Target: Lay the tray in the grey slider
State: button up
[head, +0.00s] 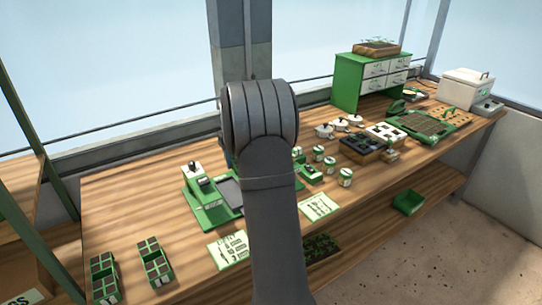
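A green machine (202,211) with a white-topped post stands left of the middle of the wooden bench. A dark grey flat part (231,190), which looks like the slider, shows beside it, partly hidden by my arm. No tray can be seen on its visible part. Two small green trays with dark square cells lie at the bench's front left, one (103,277) nearer the edge and one (155,261) to its right. A black celled tray (361,149) lies right of the middle. I cannot tell which tray is meant. My gripper is not visible; my arm fills the centre.
Several small tins (345,178) stand right of my arm. Printed cards (229,249) lie along the front edge. Bare bench lies left of the machine.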

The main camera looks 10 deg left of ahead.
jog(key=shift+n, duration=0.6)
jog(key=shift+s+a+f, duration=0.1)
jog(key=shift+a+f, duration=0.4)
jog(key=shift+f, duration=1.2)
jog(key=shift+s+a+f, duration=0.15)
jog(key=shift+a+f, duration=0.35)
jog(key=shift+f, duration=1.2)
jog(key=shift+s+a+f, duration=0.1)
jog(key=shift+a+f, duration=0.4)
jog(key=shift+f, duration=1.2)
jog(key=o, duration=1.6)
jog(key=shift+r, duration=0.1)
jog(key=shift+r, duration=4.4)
